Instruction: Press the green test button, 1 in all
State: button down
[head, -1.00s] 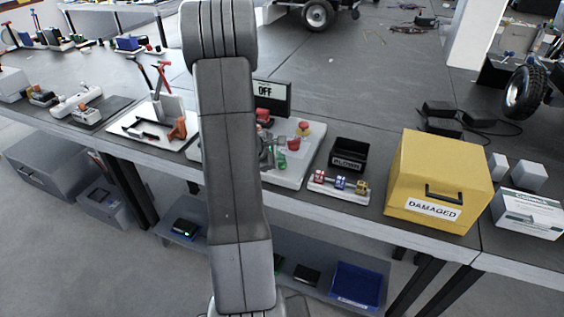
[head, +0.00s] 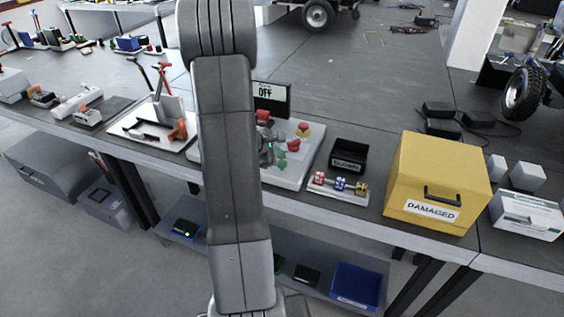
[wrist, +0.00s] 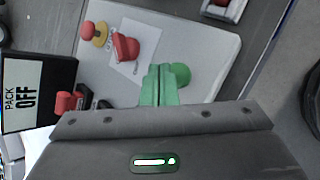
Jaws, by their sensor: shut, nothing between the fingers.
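The green test button (wrist: 181,74) is a round green knob on a pale panel (wrist: 205,45); in the head view it is small and partly crowded by my gripper. My gripper (head: 272,152) is shut and empty, low over the panel. In the wrist view two green finger-like slabs (wrist: 158,82) stand together right beside the green knob; I cannot tell whether they touch it. My gripper's dark body hides the lower part of that view. A display (wrist: 22,98) reads "PACK OFF", and OFF also shows in the head view (head: 265,92).
A red connector (wrist: 68,102) is near the display. A black bin (head: 349,156), a fuse strip (head: 340,193) and a yellow DAMAGED box (head: 437,175) stand to the right.

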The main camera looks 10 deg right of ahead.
jog(key=shift+r+p, duration=1.65)
jog(key=shift+r, duration=0.95)
jog(key=shift+f, duration=0.2)
jog(key=shift+f+b, duration=0.8)
jog(key=shift+f, duration=0.15)
jog(key=shift+r+p, duration=0.15)
jog(key=shift+p, duration=1.2)
jog(key=shift+p, duration=0.45)
